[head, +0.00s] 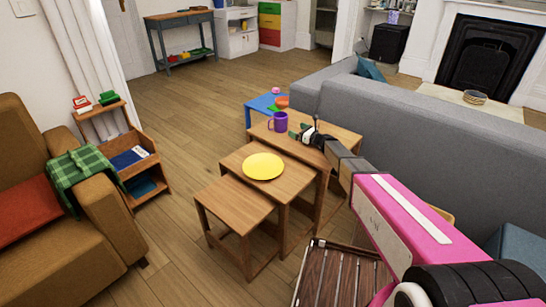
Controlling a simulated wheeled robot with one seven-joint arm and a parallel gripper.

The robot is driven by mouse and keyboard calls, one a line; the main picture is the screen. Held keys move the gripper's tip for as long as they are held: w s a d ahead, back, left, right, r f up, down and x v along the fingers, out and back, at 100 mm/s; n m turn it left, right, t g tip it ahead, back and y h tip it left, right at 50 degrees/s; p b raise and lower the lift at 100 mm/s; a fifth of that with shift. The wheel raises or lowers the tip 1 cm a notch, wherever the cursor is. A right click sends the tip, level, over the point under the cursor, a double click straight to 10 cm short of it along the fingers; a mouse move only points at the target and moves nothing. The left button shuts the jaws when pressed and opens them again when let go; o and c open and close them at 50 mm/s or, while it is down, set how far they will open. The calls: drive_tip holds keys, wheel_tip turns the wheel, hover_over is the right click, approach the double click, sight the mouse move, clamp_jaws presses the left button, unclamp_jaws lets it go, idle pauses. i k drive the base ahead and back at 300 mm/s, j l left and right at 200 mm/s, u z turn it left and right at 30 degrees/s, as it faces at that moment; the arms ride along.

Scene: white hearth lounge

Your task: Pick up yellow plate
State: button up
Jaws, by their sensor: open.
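The yellow plate (263,167) lies flat on the middle table (240,160) of a set of wooden nesting tables, in the head view. My gripper (298,130) is open and hangs over the tallest nesting table, to the right of and beyond the plate. It is apart from the plate, and nothing shows between its fingers. A purple mug (278,122) stands close by the gripper on the tallest table. My arm comes in from the lower right and hides part of that table.
The lowest nesting table (232,207) is bare. A grey sofa (420,120) stands behind my arm. A blue table (260,103) with small items is beyond the mug. A brown armchair (60,255) and wooden side shelf (140,170) are left. A slatted wooden piece (335,275) is in front. Floor between is clear.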

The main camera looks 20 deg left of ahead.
sight(261, 166)
drive_tip(key=k, duration=0.95)
